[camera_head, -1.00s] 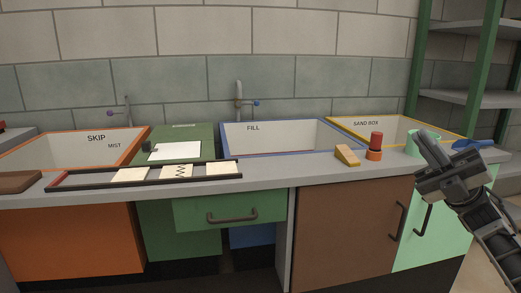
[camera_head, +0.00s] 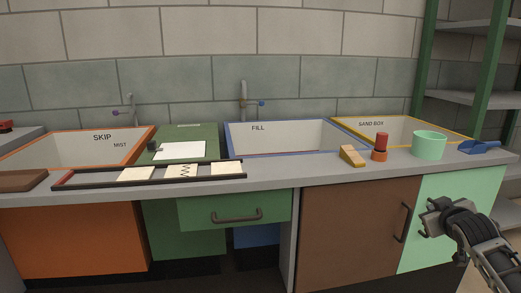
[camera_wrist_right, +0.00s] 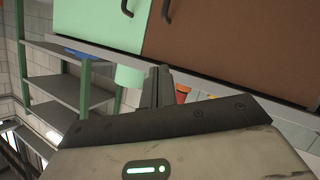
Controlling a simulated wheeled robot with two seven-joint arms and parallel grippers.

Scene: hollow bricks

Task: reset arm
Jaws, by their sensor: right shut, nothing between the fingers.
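My right gripper (camera_head: 432,216) is low at the right in the head view, in front of the mint green cabinet door (camera_head: 448,190) and below the counter edge. Its jaws are shut with nothing in them. In the right wrist view my right gripper's shut fingers (camera_wrist_right: 157,88) point up the picture, with the mint and brown doors beyond. My left gripper is not in view.
The counter (camera_head: 330,178) holds a mint cup (camera_head: 429,145), a blue scoop (camera_head: 480,147), a red and orange cylinder (camera_head: 380,146), a yellow wedge (camera_head: 352,156) and a black-framed tray (camera_head: 90,180). A green drawer (camera_head: 235,209) protrudes below. Green shelves (camera_head: 470,97) stand at right.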

